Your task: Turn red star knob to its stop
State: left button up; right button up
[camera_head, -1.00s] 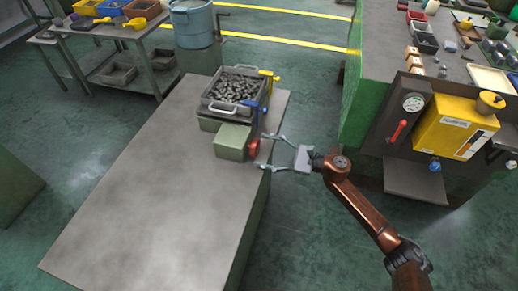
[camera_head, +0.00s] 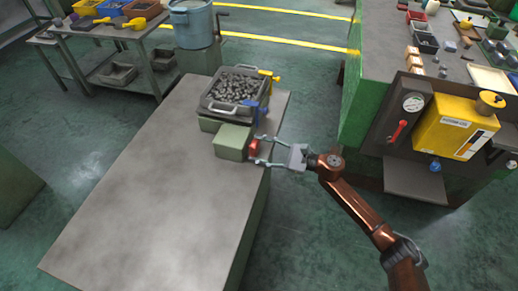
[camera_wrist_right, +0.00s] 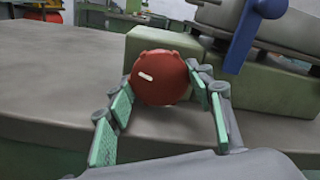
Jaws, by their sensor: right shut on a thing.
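The red star knob (camera_head: 254,148) sits on the right side of a green block (camera_head: 232,141) on the grey bench. In the right wrist view the knob (camera_wrist_right: 160,77) faces the camera, with a white mark on its left part, pointing roughly sideways. My right gripper (camera_head: 259,150) is at the knob, its two fingers on either side of it. In the right wrist view the right gripper's fingertips (camera_wrist_right: 160,88) flank the knob, shut on it. My left gripper is not in view.
A tray of metal parts (camera_head: 210,104) with a blue lever (camera_head: 262,111) stands just behind the green block. The bench top (camera_head: 150,190) is clear in front. A green machine with a yellow tank (camera_head: 447,122) stands at the right.

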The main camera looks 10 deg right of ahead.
jog(key=shift+c, duration=1)
jog(key=shift+m, duration=0.3)
jog(key=m, duration=0.3)
jog(key=shift+m+p, duration=0.35)
jog(key=shift+m, duration=1.35)
jog(key=o, duration=1.2)
jog(key=shift+c, duration=0.2)
